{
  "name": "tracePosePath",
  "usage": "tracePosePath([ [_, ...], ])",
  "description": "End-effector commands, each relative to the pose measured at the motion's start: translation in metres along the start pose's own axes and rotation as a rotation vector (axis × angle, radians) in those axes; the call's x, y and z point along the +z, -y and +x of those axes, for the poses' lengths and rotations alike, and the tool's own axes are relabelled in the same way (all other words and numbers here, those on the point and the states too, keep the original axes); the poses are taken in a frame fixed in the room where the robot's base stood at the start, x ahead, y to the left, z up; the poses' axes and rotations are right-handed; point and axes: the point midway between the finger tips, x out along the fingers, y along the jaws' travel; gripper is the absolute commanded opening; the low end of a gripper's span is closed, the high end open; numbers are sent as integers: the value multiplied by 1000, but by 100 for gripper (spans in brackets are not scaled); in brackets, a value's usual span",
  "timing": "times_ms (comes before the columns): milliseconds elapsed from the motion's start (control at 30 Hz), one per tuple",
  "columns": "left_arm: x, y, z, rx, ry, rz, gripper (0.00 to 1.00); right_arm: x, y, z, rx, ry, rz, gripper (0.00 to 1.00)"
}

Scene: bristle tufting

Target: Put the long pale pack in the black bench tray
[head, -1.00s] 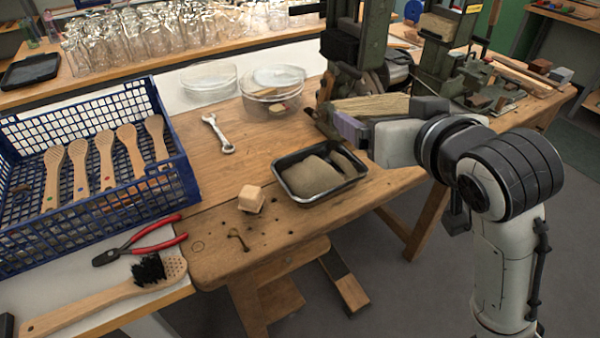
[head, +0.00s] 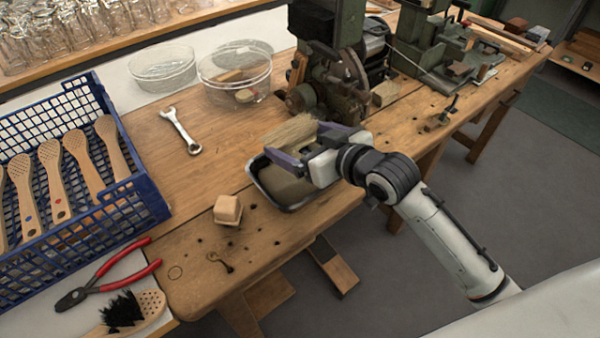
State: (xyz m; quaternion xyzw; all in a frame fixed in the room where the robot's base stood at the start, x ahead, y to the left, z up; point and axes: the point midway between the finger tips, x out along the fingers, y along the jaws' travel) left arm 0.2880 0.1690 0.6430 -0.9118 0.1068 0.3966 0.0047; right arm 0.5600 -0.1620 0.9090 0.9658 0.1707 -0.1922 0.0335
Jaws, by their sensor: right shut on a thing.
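The long pale pack (head: 288,131) is a bundle of straw-coloured bristles, held in my right gripper (head: 304,146). The gripper has purple-grey fingers on either side of the pack and comes in from the right. Pack and gripper are above the black bench tray (head: 262,187), over its back part. The tray sits on the bench near its front edge; the gripper hides much of it. A brown bundle (head: 284,187) lies in the tray. I cannot tell whether the pale pack touches the tray or that bundle. My left gripper is out of view.
A small wooden block (head: 228,209) and a wrench (head: 181,130) lie left of the tray. Clear round dishes (head: 235,75) stand behind, and a green machine (head: 330,75) stands close behind the gripper. A blue crate (head: 150,200) with wooden brush bodies is at left.

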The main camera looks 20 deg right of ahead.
Motion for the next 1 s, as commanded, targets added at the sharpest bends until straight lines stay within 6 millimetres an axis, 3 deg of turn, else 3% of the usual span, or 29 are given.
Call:
tracePosePath([
  [100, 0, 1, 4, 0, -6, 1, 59, 25, 0, 10, 0, 3, 0, 66],
  [533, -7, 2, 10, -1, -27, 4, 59, 72, 0, 29, 1, 1, 0, 66],
  [967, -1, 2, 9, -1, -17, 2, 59, 79, 0, 32, 1, -1, -1, 66],
  [1000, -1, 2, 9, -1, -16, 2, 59, 80, 0, 33, 1, 0, -1, 91],
])
